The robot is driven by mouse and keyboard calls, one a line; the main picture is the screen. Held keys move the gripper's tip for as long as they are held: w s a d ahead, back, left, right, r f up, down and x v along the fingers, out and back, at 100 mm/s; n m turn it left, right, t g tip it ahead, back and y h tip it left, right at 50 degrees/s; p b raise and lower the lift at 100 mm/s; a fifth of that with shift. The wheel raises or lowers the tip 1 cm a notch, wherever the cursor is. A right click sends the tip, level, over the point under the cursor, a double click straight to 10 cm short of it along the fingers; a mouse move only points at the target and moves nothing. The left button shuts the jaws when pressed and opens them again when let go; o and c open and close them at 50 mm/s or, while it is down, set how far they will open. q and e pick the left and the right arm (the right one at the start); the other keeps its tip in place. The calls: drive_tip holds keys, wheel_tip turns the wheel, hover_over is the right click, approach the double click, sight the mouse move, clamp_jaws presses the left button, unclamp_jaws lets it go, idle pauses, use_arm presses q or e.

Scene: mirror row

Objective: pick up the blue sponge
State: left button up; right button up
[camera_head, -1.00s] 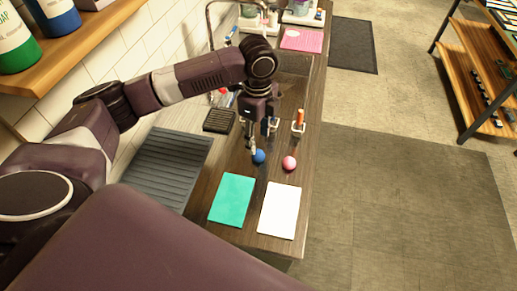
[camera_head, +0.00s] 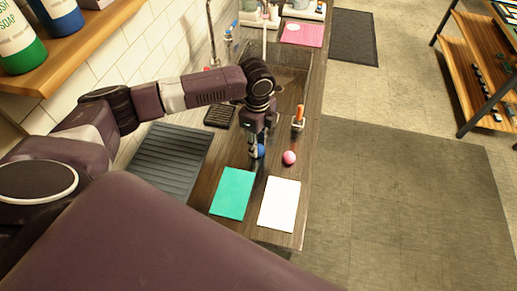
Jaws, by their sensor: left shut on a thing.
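The blue sponge (camera_head: 262,151) is a small round blue thing at the counter's front part, partly hidden by a finger. My left gripper (camera_head: 257,152) reaches down over it from above and is shut on it. I cannot tell whether the sponge still touches the counter. My right gripper is not in view.
A pink ball (camera_head: 289,157) sits close to the right of the blue sponge. A green cloth (camera_head: 233,193) and a white cloth (camera_head: 280,204) lie in front. A holder with an orange handle (camera_head: 299,117) stands behind the pink ball. A grey ribbed drainer (camera_head: 165,165) lies to the left.

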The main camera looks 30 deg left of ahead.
use_arm(q)
drive_tip(key=shift+r, duration=0.1)
drive_tip(key=shift+r, duration=0.2)
wheel_tip(320, 180, up, 20)
drive_tip(key=b, duration=0.2)
drive_tip(key=shift+f+b, duration=0.25)
drive_tip(key=shift+b, duration=0.1)
drive_tip(key=shift+o, duration=1.1)
drive_tip(key=c, duration=0.5)
